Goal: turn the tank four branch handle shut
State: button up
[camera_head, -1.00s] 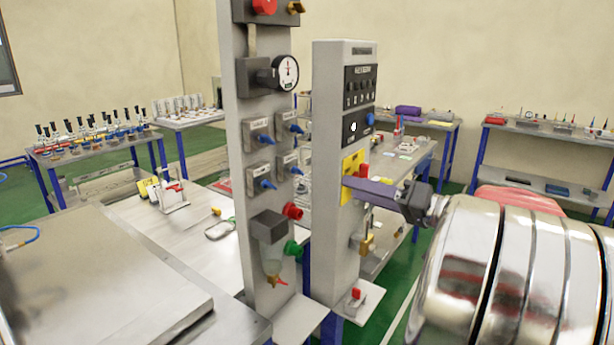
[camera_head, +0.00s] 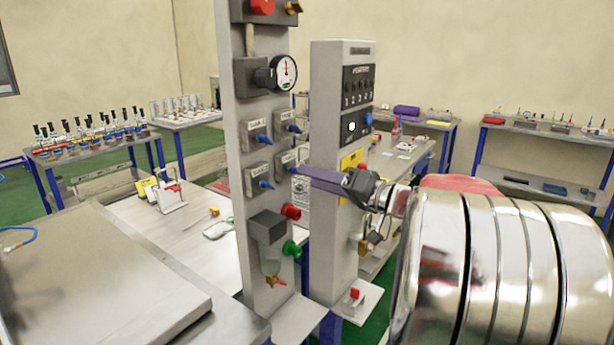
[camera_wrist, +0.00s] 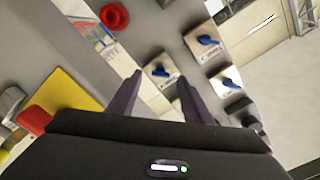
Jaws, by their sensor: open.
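Four pale plates with blue handles sit in two rows on the grey upright panel (camera_head: 255,225). Their labels are too small to read surely, so I cannot confirm which is tank four. The lower right plate (camera_head: 283,163) has its blue handle (camera_head: 293,170) just left of my gripper (camera_head: 306,174). In the wrist view that handle (camera_wrist: 160,71) appears just beyond and between my fingertips (camera_wrist: 156,88). My gripper is open and empty, its purple fingers pointing at the panel. I see no clear contact with the handle.
A red knob (camera_head: 291,211) and a green knob (camera_head: 291,248) stick out below the handles. A gauge (camera_head: 284,73) stands above them. A second grey column (camera_head: 335,235) with a yellow plate (camera_head: 350,161) stands close behind my fingers.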

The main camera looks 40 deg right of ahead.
aim_at(295, 171)
jog(key=shift+x, duration=1.55)
jog(key=shift+c, duration=0.6)
jog(key=c, duration=0.9)
